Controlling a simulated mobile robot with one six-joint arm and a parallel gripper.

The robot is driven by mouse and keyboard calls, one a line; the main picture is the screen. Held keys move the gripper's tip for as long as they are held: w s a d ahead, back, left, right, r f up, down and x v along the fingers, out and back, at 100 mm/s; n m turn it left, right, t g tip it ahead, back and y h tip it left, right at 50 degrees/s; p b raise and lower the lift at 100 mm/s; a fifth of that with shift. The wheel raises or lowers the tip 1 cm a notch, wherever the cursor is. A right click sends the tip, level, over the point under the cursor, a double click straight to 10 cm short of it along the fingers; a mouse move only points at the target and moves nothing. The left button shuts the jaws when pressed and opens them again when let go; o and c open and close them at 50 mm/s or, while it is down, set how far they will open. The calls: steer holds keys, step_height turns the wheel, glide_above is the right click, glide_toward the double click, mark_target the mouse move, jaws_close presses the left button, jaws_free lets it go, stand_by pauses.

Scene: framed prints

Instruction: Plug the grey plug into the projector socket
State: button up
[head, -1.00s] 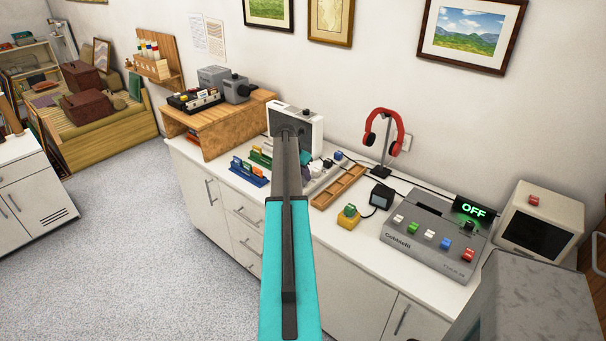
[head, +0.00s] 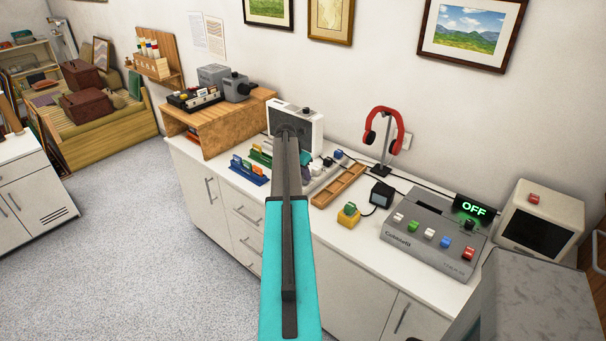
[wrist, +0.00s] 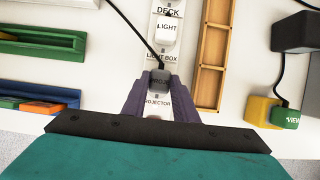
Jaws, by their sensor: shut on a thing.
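The grey plug (wrist: 160,78), its label partly readable as "PROJ", sits between the purple fingers of my gripper (wrist: 158,88) in the wrist view. My gripper is shut on it. A dark cable runs from the plug toward the top left. The plug is over a white socket strip (wrist: 153,57) with labels for deck, light box and projector. The "PROJECTOR" label (wrist: 158,102) shows just below the plug, between the fingers. The projector socket itself is hidden, so I cannot tell whether the plug is seated.
A white plug marked "LIGHT" (wrist: 167,31) sits farther up the strip. A wooden tray (wrist: 213,60) lies close on the right. A yellow block with a green plug (wrist: 285,117) is farther right. Green and blue racks (wrist: 40,42) stand on the left.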

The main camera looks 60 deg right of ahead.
steer(key=shift+f, duration=0.2)
steer(key=o, duration=1.1)
steer(key=shift+c, duration=0.2)
steer(key=shift+r, duration=0.15)
steer(key=b+v, duration=0.3)
steer(key=v, duration=1)
steer(key=shift+r, duration=0.25)
steer(key=shift+a, duration=0.1)
steer(key=shift+w, duration=0.1)
